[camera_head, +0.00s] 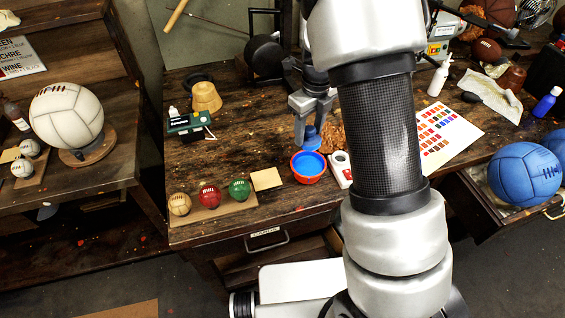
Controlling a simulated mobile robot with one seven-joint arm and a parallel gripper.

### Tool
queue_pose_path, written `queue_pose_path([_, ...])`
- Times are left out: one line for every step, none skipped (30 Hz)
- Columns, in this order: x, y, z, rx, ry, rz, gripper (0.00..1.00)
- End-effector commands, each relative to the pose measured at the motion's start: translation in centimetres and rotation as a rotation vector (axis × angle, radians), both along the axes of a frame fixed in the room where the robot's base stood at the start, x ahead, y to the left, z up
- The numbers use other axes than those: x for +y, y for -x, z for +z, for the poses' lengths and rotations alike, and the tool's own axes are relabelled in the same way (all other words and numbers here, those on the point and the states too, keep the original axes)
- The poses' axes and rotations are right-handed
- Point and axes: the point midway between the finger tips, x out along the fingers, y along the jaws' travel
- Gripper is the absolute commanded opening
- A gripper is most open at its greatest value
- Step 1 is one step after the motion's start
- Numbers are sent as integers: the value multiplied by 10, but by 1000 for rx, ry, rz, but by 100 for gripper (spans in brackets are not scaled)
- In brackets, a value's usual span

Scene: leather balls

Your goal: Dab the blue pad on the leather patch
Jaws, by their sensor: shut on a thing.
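My gripper (312,122) points down over the workbench, shut on the blue pad (311,139). The pad hangs just at the far side of the red bowl (295,175), which holds bright blue dye (309,164). I cannot tell whether the pad touches the bowl or is clear of it. The leather patch (267,179) is a small tan square lying flat at the bench's front, left of the bowl. It shows no blue mark. The pad is to the right of and behind the patch, apart from it.
Small tan, red and green balls (209,195) sit on a board left of the patch. A white device (341,169) stands right of the bowl. A colour chart (448,133) lies farther right. A yellow pot (206,97) and green box (188,122) stand at back left. Mid-bench left is clear.

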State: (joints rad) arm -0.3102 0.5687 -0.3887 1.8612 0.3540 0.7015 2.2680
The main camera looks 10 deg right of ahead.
Motion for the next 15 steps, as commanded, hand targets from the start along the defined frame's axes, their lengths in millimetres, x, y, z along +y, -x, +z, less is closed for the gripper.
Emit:
queue_pose_path([0, 0, 0, 0, 0, 0, 28])
queue_pose_path([1, 0, 0, -1, -1, 0, 28])
queue_pose_path([4, 0, -2, -4, -4, 1, 28])
queue_pose_path([7, 1, -3, -7, -7, 2, 28])
queue_pose_path([12, 1, -5, -12, -13, 4, 28])
queue_pose_path([21, 2, -9, -21, -21, 6, 28])
queue_pose_path([29, 2, -12, -31, -29, 9, 28])
queue_pose_path([38, 4, -16, -40, -38, 9, 28])
queue_pose_path([51, 5, -20, -55, -52, 11, 28])
queue_pose_path([61, 7, -24, -66, -62, 9, 28])
queue_pose_path([71, 8, -27, -77, -72, 9, 28])
queue_pose_path([83, 11, -31, -91, -83, 10, 28])
queue_pose_path([92, 13, -33, -101, -92, 9, 28])
queue_pose_path([99, 15, -36, -110, -99, 8, 28])
queue_pose_path([109, 17, -38, -121, -109, 7, 28])
